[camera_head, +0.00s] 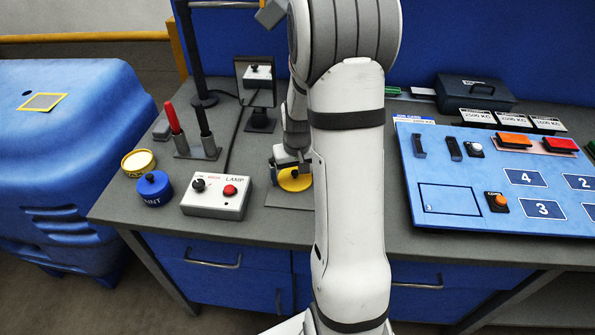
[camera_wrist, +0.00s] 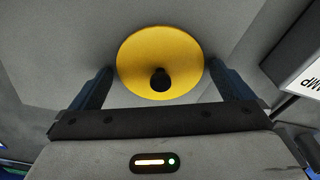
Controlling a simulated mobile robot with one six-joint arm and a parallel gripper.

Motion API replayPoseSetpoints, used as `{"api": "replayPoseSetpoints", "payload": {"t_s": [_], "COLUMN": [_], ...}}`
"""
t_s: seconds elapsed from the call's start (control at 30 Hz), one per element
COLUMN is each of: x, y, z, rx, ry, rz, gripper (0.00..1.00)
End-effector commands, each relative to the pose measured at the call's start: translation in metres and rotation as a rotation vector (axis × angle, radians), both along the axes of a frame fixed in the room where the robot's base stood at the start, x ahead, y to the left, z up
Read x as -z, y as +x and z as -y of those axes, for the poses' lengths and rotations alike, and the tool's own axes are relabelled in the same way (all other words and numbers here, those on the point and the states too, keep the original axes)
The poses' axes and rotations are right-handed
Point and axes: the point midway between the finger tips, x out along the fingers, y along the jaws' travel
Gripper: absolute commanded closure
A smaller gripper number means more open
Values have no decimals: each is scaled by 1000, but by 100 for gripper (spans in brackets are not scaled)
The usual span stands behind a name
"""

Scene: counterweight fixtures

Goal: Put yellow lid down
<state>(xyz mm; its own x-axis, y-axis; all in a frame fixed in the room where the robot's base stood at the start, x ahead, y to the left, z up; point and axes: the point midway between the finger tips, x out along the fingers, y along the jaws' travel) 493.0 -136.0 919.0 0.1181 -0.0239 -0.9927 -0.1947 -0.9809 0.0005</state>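The yellow lid (camera_head: 294,181) is a round disc below my gripper (camera_head: 287,162) in the head view, at the back of a dark mat (camera_head: 289,201). In the wrist view the lid (camera_wrist: 160,45) lies flat, with its black knob (camera_wrist: 160,79) facing the camera. My gripper's fingers (camera_wrist: 160,68) stand wide apart at opposite sides of the rim and appear shut on it. Whether the lid touches the mat is hard to tell. The yellow pot (camera_head: 138,163) stands at the left with no knob on top.
A blue pot (camera_head: 154,189) with a knob and a lamp control box (camera_head: 216,196) stand left of the mat. A holder with red and black handles (camera_head: 197,149) is behind them. A blue board (camera_head: 480,185) fills the right. My arm hides the middle of the bench.

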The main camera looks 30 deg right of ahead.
Motion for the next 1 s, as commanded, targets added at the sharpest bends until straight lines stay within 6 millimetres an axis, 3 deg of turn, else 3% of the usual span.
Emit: {"api": "replayPoseSetpoints", "payload": {"t_s": [0.27,0.7,1.0], "x": [-14,-101,-129], "y": [0,-11,-21], "z": [0,-1,-11], "rx": [1,2,-9], "ry": [-2,-2,-3], "rz": [5,5,9], "gripper": [0,0,0]}}
